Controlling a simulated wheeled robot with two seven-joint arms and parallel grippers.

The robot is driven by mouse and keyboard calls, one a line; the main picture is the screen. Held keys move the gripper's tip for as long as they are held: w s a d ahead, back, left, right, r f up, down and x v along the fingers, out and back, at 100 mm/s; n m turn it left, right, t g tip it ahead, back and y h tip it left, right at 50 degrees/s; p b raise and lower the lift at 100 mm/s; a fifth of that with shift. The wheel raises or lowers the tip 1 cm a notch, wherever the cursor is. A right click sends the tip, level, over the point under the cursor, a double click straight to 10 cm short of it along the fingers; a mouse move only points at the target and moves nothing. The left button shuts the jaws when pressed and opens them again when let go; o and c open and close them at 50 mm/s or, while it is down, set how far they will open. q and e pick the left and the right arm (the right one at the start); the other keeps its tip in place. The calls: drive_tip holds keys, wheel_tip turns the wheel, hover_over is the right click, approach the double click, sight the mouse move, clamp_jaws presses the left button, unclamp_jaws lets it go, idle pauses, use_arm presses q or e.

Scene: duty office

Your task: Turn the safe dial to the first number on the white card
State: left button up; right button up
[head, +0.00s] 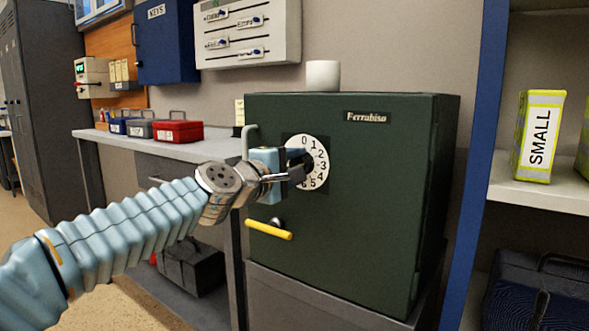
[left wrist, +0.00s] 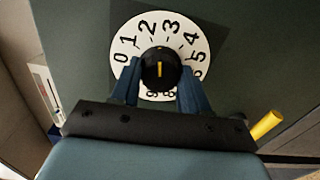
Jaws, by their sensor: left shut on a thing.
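The safe dial is a white numbered disc (head: 322,148) on the dark green safe door (head: 375,190); it also shows in the left wrist view (left wrist: 130,35). At its centre is a black knob (left wrist: 160,52) with a short yellow mark. In the left wrist view the mark runs upright in the picture, in line with the gap between 2 and 3; which end points is unclear. My left gripper (left wrist: 160,88) is shut on the knob, one blue finger at each side, hiding some lower numbers. A small pale card (head: 239,112) stands left of the safe; its writing is unreadable. My right gripper is out of view.
A yellow door handle (head: 269,230) sticks out below the dial. A white cup (head: 322,75) stands on the safe. A desk (head: 215,150) with red and blue boxes is at left; a blue-edged shelf (head: 494,120) stands at right.

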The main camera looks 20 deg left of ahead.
use_arm(q)
drive_tip(key=shift+f+m+b, duration=0.1)
drive_tip(key=shift+m+b, duration=3.75)
drive_tip(key=shift+m, duration=6.45)
drive_tip(key=o, duration=1.1)
drive_tip(key=shift+c, duration=0.2)
